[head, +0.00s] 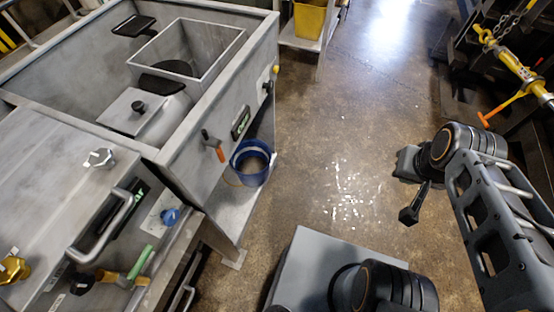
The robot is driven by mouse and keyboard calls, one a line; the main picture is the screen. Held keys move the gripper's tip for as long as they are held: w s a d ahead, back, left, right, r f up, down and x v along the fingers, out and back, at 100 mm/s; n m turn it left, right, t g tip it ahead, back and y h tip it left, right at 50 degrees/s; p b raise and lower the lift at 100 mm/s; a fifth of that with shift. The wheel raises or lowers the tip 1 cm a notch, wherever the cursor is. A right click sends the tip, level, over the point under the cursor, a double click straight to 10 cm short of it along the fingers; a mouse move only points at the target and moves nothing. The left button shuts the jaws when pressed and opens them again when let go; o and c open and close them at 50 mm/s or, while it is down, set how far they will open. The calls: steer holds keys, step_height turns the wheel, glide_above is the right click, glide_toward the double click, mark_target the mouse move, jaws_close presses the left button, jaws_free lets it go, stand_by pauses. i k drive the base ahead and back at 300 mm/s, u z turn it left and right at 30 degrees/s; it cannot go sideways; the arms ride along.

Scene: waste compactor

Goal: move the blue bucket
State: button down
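The blue bucket (236,161) stands upright on the low grey shelf under the metal compactor, near its front corner. Its open top faces up and the inside looks greyish brown. A thin orange-brown line, perhaps its handle, shows at its lower left side. My gripper (408,188) is at the right, above the open floor and well apart from the bucket. It is small and seen at an angle, so its finger opening is unclear. I see nothing held in it.
A yellow bin (310,20) stands at the back. Dark racks with yellow equipment (510,63) line the right. The wet concrete floor between is clear.

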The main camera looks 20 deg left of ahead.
mark_target(251, 159)
steer(key=i, duration=2.4)
steer(key=u, duration=5.4)
